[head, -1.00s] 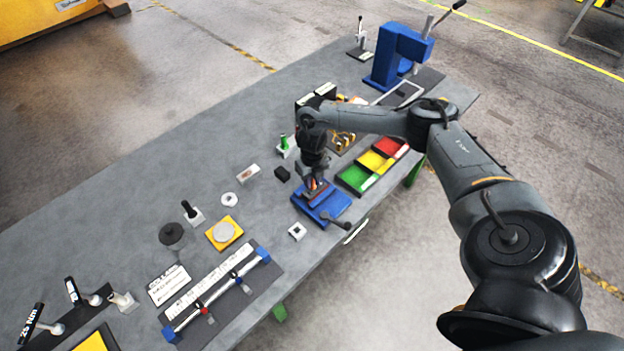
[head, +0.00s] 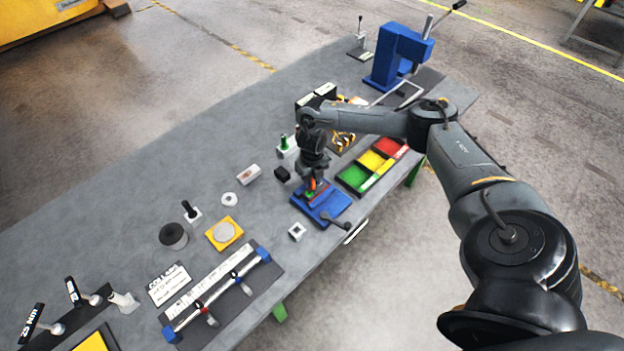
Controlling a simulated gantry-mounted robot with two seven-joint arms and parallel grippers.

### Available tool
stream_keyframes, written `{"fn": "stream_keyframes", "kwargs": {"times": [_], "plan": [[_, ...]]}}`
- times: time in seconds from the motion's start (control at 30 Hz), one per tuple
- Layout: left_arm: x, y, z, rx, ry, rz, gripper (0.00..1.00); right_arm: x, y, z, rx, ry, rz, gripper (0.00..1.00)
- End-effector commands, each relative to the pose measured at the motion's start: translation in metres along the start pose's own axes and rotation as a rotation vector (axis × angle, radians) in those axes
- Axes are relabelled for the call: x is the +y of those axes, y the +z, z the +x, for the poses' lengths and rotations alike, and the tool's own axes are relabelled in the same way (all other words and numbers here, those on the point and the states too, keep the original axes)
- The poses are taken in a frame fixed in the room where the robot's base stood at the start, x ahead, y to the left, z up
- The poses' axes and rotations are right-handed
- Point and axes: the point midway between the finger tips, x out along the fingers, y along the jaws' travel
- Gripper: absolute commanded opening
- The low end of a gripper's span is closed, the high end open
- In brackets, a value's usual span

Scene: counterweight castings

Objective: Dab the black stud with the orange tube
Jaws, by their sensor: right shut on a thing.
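The black stud (head: 187,206) stands upright in a small white block at the left middle of the table. My right gripper (head: 312,184) is over the blue vise-like fixture (head: 328,214), well to the right of the stud. It points down and is shut on a small orange thing (head: 312,185), which looks like the orange tube. My fingers and wrist hide most of it, and I cannot tell if it touches the fixture. My left gripper is not in view.
A green stud (head: 284,142) stands in a white block behind my right gripper. Green, yellow and red trays (head: 377,163) lie to its right. A grey cylinder (head: 173,236) and a yellow plate with a disc (head: 224,233) are near the black stud. The table's back left is clear.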

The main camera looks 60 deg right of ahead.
Motion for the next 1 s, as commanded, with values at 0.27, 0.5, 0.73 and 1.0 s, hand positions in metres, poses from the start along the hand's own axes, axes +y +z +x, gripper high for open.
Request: {"fn": "stream_keyframes", "kwargs": {"times": [0.27, 0.5, 0.73, 1.0], "plan": [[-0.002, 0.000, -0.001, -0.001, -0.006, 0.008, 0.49, -0.001, -0.001, 0.000, 0.000, -0.003, 0.001, 0.00], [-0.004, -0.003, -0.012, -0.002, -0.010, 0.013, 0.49, -0.001, 0.000, -0.013, 0.000, -0.002, 0.000, 0.00], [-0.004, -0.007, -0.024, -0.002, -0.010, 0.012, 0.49, 0.000, 0.000, -0.028, 0.000, -0.001, 0.000, 0.00], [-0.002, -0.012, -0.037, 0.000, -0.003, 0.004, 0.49, 0.000, 0.000, -0.044, 0.000, -0.001, 0.000, 0.00]]}}
